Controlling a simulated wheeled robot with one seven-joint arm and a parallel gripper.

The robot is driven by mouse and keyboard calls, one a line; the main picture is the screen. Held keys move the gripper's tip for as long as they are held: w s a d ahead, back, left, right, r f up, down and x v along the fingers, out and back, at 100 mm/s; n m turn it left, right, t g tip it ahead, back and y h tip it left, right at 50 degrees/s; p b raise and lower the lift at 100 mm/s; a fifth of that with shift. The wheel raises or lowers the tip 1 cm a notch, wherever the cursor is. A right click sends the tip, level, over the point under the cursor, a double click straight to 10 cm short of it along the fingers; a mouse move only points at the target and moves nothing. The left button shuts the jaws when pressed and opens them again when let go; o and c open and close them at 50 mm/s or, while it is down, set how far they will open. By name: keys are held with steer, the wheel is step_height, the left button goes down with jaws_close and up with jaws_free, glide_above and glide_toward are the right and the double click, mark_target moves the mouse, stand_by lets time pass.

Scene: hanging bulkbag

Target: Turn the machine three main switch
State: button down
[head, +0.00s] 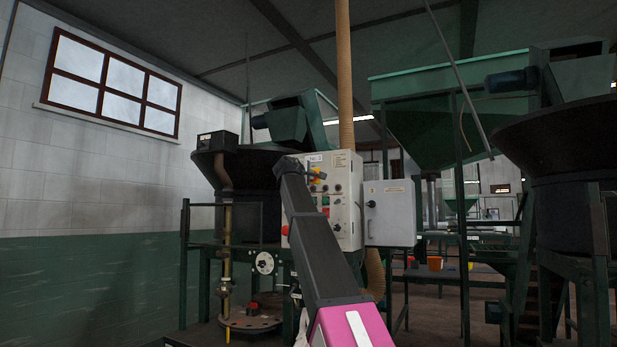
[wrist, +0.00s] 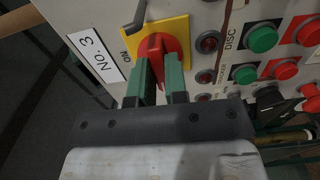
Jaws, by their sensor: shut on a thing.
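The main switch (wrist: 156,46) is a red rotary knob on a yellow square plate (wrist: 182,27). It sits beside a "No 3" label (wrist: 95,56) on the white control panel (wrist: 206,12). My gripper (wrist: 160,76) is at the knob, with its two green fingers on either side of the red handle, shut on it. The fingers hide part of the handle. In the head view the control panel (head: 347,170) stands at the centre, and my arm covers part of its left side. A bit of the yellow plate (head: 318,173) shows there.
Red and green buttons, including a green one (wrist: 263,38), and small red lamps (wrist: 208,42) lie to the right of the knob.

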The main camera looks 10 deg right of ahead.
steer(key=shift+m, duration=8.8)
steer(key=c, duration=1.1)
jaws_free()
steer(key=shift+c, duration=0.2)
steer(key=shift+s, duration=0.1)
